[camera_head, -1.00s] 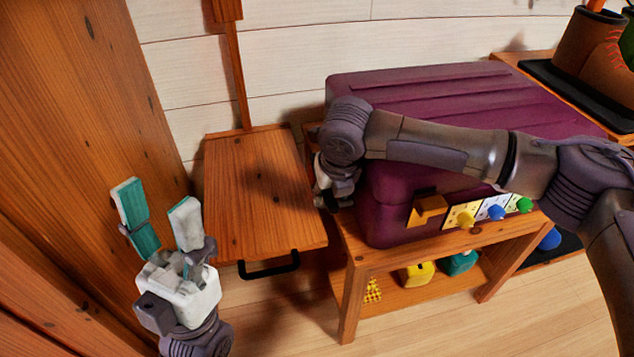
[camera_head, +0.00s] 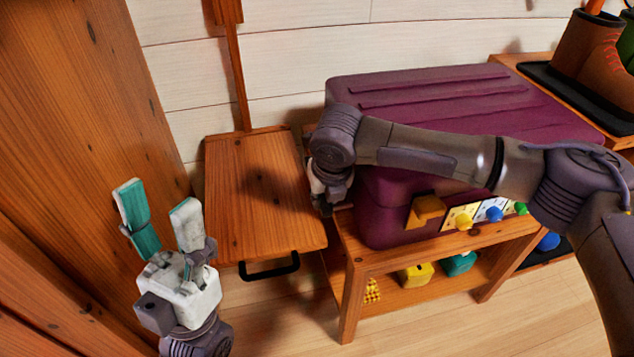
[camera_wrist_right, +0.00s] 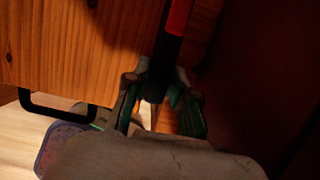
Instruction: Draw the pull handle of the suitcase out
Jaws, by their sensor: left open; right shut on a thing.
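The purple suitcase (camera_head: 440,92) lies on a low wooden bench, its left end toward the hinged wooden board. My right gripper (camera_wrist_right: 160,95) is at that left end, shut on a black bar with a red part (camera_wrist_right: 176,18), which appears to be the pull handle. In the head view my right wrist and arm hide the handle and the fingertips. How far the handle is out cannot be told. My left gripper (camera_head: 157,200) is open and empty, at the lower left, away from the suitcase.
A wooden board (camera_head: 255,190) with a black handle (camera_head: 268,268) lies left of the bench (camera_head: 352,290). Yellow and teal blocks sit on the lower shelf. A boot (camera_head: 590,50) stands at the right. A wooden wall is at the left.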

